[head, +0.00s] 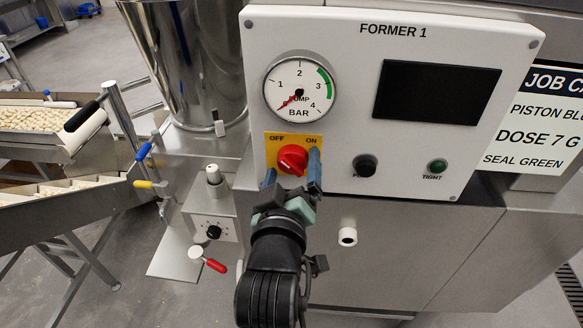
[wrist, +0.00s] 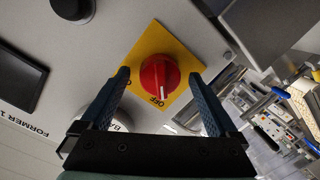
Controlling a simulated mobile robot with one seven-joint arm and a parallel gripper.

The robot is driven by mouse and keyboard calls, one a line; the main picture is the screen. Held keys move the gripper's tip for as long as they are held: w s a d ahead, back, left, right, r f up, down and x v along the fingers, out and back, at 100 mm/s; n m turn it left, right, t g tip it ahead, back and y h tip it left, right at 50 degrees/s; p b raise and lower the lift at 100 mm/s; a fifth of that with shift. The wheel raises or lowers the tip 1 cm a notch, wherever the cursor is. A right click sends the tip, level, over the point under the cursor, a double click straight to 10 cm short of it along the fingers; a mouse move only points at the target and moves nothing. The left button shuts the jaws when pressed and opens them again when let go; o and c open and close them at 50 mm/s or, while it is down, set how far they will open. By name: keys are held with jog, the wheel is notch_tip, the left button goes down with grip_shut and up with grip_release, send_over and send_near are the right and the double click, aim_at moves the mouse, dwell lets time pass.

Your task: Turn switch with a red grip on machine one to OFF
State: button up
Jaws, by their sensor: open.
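The switch with a red grip (head: 292,159) is a round knob on a yellow plate (head: 273,139) on the FORMER 1 panel (head: 343,130). The plate has OFF at upper left and ON at upper right. In the wrist view the red grip (wrist: 159,75) shows a white mark pointing toward the OFF label. My gripper (head: 291,166) is open in front of the plate, with one blue finger on each side of the grip. In the wrist view the fingertips of my gripper (wrist: 160,74) stand apart from the grip, with gaps visible on both sides.
A pressure gauge (head: 299,87) is above the switch, and a dark screen (head: 436,92) is to its right. A black button (head: 364,166) and a green TIGHT lamp (head: 437,166) sit right of my gripper. A steel hopper (head: 195,60) and a conveyor (head: 60,205) are at left.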

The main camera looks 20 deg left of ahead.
jog(key=shift+s+d, duration=0.15)
jog(key=shift+s, duration=0.35)
jog(key=p+v, duration=0.1)
jog(key=v, duration=1.1)
jog(key=shift+w+r, duration=0.1)
jog(key=shift+r, duration=0.1)
